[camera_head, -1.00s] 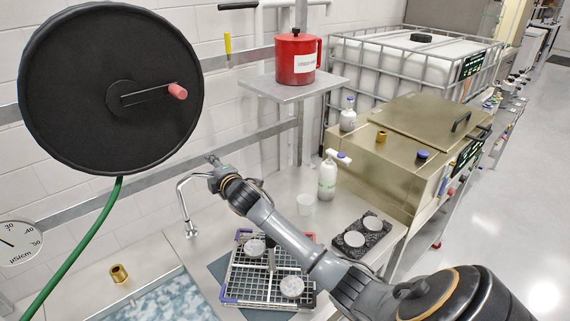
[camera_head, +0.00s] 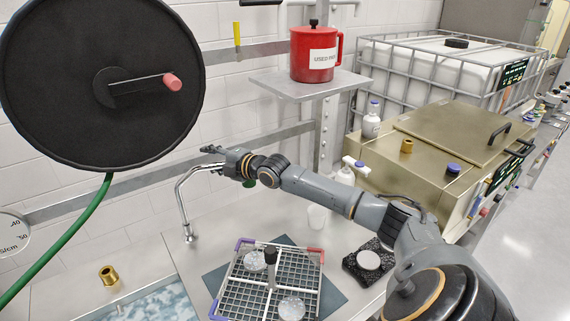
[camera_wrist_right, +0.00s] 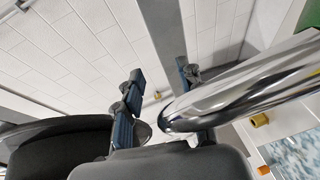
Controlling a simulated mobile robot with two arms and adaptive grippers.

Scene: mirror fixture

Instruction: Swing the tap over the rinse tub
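The chrome tap (camera_head: 180,205) rises from the counter in the head view, and its bent pipe reaches toward my right gripper. The rinse tub (camera_head: 135,290), with rippled water, is at the bottom left, in front of the tap. My right gripper (camera_head: 212,155) is at the upper end of the tap pipe. In the right wrist view my right gripper (camera_wrist_right: 160,100) has its fingers apart. The shiny tap pipe (camera_wrist_right: 240,85) crosses in front of the right-hand finger, its rounded end near the gap. I cannot tell whether they touch. My left gripper is out of view.
A wire rack (camera_head: 240,294) with round discs stands right of the tub. A large black hose reel (camera_head: 95,80) hangs at left. A shelf (camera_head: 300,88) holds a red pot (camera_head: 316,55).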

